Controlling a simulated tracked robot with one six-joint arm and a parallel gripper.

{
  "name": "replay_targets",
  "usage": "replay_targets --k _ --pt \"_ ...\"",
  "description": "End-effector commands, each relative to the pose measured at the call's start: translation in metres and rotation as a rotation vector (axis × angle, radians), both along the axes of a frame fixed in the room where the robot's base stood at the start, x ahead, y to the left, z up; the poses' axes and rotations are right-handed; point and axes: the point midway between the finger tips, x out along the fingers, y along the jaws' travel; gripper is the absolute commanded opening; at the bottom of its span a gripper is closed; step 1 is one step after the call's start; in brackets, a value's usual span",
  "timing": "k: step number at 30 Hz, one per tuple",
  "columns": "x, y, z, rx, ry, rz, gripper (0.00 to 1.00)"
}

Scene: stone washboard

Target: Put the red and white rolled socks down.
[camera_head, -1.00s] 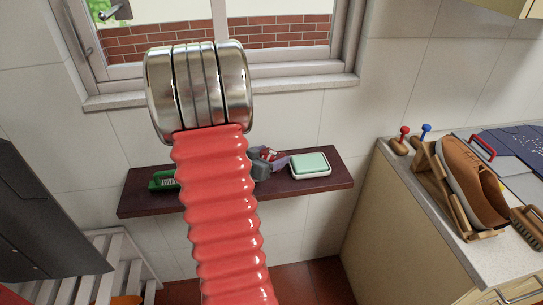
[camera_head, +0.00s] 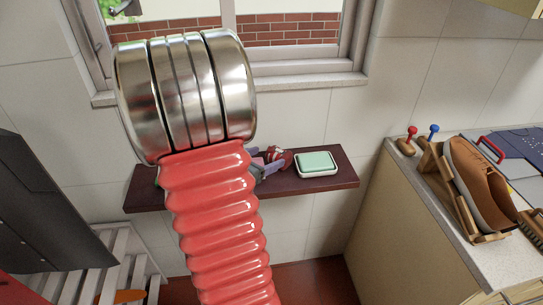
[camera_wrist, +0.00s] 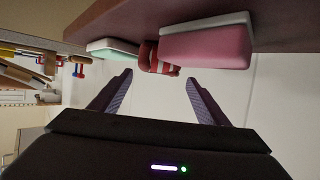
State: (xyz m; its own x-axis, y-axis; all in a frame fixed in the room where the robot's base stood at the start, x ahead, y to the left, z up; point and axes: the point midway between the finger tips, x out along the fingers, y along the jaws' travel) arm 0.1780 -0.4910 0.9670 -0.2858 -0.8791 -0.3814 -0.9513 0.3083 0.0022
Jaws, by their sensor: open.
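The red and white rolled socks (camera_head: 280,158) are on the dark wooden shelf (camera_head: 342,181) below the window, just left of a mint-green soap dish. They also show in the wrist view (camera_wrist: 158,58), beyond the fingertips and roughly in line with the gap between them. My gripper (camera_head: 258,167) is largely hidden behind my red arm in the head view. In the wrist view my gripper (camera_wrist: 160,76) has its two dark fingers spread apart with nothing between them. The socks look clear of the fingers.
The mint-green dish (camera_head: 317,163) stands beside the socks. In the wrist view a pink block on a pale base (camera_wrist: 205,45) is close on their other side. A counter at right holds a brown shoe (camera_head: 478,180). The shelf's right end is clear.

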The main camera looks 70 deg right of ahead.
Motion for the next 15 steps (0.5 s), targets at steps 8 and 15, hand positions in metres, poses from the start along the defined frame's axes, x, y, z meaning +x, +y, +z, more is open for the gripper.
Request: replay_targets --k 8,15 --pt "0.011 0.03 0.014 -0.001 -0.001 0.001 0.69" --pt "0.012 0.038 0.016 -0.001 0.001 -0.001 0.69"
